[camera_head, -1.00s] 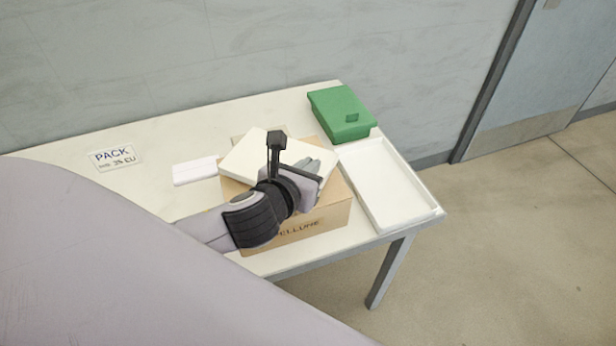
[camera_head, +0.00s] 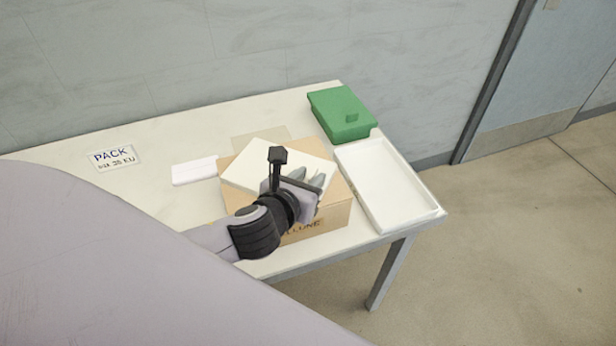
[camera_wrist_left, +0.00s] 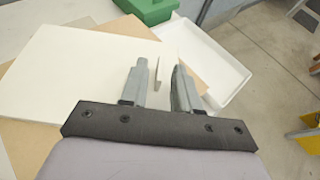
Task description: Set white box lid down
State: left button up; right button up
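The white box lid (camera_head: 262,165) lies over the top of the brown cardboard box (camera_head: 335,213), turned somewhat askew to it. In the left wrist view the lid (camera_wrist_left: 70,75) is a broad flat white panel to the left of the fingers. My left gripper (camera_head: 311,178) is at the lid's right end, above the box. In the left wrist view its two fingers (camera_wrist_left: 159,68) stand apart, with a thin upright edge between them and gaps on both sides. The box's opening is mostly hidden under the lid. My right gripper is not in view.
A green lidded box (camera_head: 340,112) stands at the table's back right. An empty shallow white tray (camera_head: 385,185) lies right of the cardboard box. A small white block (camera_head: 195,171) and a PACK label (camera_head: 114,158) lie to the left. The table's left part is mostly clear.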

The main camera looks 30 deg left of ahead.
pick_arm(q)
jog(key=shift+r, duration=0.4)
jog(key=shift+s+d+r, duration=0.1)
jog(key=shift+s+r, duration=0.05)
jog(key=shift+s, duration=0.2)
jog(key=a+p+v, duration=0.1)
jog(key=v, duration=1)
jog(key=shift+d, duration=0.45)
jog(key=shift+s, duration=0.15)
